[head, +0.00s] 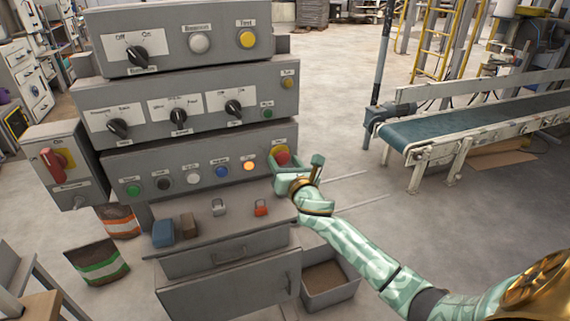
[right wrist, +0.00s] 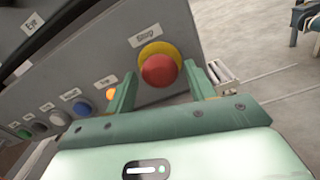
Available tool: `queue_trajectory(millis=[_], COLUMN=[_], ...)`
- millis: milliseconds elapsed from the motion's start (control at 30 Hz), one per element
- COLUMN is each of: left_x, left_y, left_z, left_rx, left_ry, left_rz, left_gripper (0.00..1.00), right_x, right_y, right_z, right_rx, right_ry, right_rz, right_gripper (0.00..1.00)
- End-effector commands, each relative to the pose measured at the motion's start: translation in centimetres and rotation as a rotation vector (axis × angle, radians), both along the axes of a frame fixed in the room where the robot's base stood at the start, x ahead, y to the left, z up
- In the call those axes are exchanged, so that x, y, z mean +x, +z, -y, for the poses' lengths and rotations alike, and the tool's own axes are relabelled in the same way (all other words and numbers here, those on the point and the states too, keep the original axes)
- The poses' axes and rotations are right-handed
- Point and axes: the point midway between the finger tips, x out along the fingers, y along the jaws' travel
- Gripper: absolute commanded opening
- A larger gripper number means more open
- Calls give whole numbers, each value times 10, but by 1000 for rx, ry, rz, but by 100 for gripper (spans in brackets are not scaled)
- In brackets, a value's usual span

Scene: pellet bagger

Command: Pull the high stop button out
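A red mushroom stop button (head: 282,156) on a yellow collar sits at the right end of the lowest tilted panel in the head view. In the right wrist view the red button (right wrist: 160,70) is large, with a "Stop" label above it. My right gripper (head: 294,163) is in front of that panel end. Its fingers are open, one on each side of the button in the right wrist view (right wrist: 163,82). No contact with the button is clear. I cannot tell whether the button is pressed in or out. My left gripper is not in view.
A row of coloured buttons (head: 193,177) lies left of the stop button. Panels with black knobs (head: 178,117) rise above. A grey side box (head: 67,160) has a red switch. A conveyor (head: 470,120) stands right.

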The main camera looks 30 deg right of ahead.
Motion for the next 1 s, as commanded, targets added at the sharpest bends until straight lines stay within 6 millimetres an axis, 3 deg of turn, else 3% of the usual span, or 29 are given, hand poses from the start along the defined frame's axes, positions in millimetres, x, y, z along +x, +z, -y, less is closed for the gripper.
queue_trajectory(millis=[33, 167, 200, 400, 633, 667, 700, 1000], left_x=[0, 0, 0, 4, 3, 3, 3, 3], left_y=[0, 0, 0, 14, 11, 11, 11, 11], left_z=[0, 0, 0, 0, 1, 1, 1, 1], left_rx=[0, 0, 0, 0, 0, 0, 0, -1], left_ry=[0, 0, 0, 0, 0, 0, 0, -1], left_rz=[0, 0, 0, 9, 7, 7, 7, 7], left_gripper=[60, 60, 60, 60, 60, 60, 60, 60], right_x=[0, 0, 0, -12, -13, -13, -13, -13], right_y=[0, 0, 0, 3, -2, -2, -2, -1], right_z=[0, 0, 0, -3, -3, -3, -3, -3], right_rx=[0, 0, 0, 0, 0, 0, 0, 0], right_ry=[0, 0, 0, 0, 1, 1, 1, 0], right_rz=[0, 0, 0, -1, -3, -3, -3, -1], right_gripper=[39, 3, 0, 0, 0, 48, 59, 62])
